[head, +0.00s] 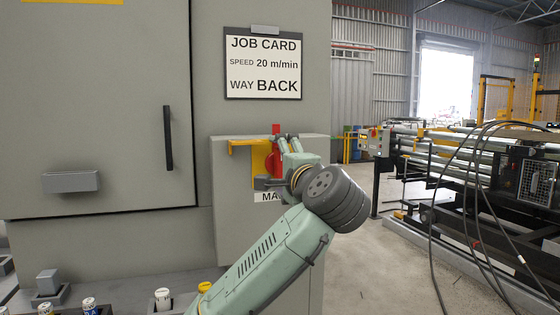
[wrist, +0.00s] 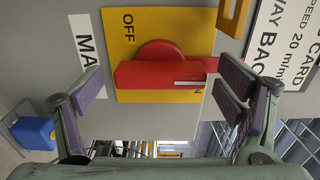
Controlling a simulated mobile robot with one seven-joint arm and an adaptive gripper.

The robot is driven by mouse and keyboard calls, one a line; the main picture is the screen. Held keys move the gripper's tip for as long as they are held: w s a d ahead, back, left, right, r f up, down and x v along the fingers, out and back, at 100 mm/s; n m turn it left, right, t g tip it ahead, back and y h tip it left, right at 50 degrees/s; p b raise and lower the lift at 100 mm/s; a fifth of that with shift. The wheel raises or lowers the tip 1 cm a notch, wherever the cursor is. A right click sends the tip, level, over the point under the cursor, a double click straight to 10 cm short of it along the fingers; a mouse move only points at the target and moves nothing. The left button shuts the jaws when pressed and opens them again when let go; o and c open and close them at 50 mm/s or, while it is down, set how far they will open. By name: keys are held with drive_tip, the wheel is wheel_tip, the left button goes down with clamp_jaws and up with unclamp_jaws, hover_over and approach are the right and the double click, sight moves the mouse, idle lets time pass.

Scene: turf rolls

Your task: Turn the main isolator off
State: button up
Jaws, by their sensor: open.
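The main isolator has a red handle (head: 275,155) on a yellow plate (head: 259,158), on a grey box (head: 228,215) beside the cabinet. In the head view the handle stands upright. In the wrist view, which is turned sideways, the red handle (wrist: 160,75) lies across the yellow plate (wrist: 150,20), with OFF printed to one side and an N near its far end. My gripper (wrist: 163,88) is open, its two fingers apart with the handle between them. I cannot tell whether a finger touches it. In the head view my gripper (head: 283,150) partly hides the plate and the label below.
A yellow bracket (head: 245,143) juts out at the box's top left. A job card (head: 263,62) hangs above. The cabinet door has a dark vertical handle (head: 168,138). Cables (head: 480,180) and roller machinery (head: 450,150) stand at right, with open floor between.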

drive_tip(key=shift+w+a, duration=0.2)
drive_tip(key=shift+w, duration=0.45)
drive_tip(key=shift+c, duration=0.4)
drive_tip(key=c, duration=1.1)
